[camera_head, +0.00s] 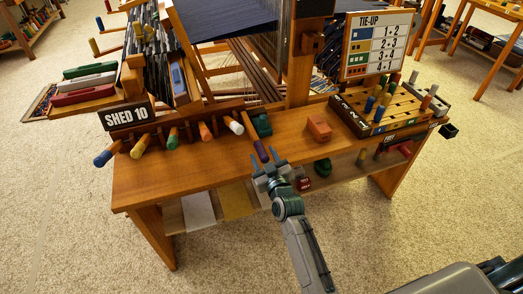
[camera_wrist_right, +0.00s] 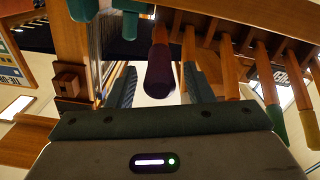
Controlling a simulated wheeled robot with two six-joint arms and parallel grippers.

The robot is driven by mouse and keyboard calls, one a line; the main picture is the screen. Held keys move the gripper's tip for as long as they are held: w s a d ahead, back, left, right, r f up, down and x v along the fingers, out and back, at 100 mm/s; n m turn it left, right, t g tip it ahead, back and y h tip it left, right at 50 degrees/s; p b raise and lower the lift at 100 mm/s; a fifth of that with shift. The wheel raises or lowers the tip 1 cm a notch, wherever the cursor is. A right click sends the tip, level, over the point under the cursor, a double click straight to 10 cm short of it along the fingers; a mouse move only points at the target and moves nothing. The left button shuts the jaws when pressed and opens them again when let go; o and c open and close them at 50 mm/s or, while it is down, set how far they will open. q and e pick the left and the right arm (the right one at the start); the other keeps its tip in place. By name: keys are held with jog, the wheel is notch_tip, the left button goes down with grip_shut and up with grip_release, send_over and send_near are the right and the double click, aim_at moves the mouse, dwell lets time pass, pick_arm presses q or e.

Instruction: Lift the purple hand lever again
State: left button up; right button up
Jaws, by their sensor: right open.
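The purple hand lever (camera_head: 261,151) sticks out at the front edge of the loom's wooden bench (camera_head: 190,172), right of a row of coloured levers. My right gripper (camera_head: 268,163) is open just in front of it, its fingers pointing at the lever. In the right wrist view, the dark purple handle (camera_wrist_right: 160,72) shows between the two teal fingers (camera_wrist_right: 160,90), with gaps on both sides. Whether the fingers touch it cannot be told. My left gripper is not in view.
An orange block (camera_head: 319,128) and a pegboard (camera_head: 385,117) lie to the right. A lower shelf (camera_head: 340,172) holds cloths and small items.

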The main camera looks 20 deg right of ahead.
aim_at(253, 135)
jog(key=shift+w, duration=1.25)
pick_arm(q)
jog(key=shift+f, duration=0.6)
pick_arm(e)
grip_shut()
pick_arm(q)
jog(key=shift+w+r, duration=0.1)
pick_arm(e)
jog(key=shift+r, duration=0.1)
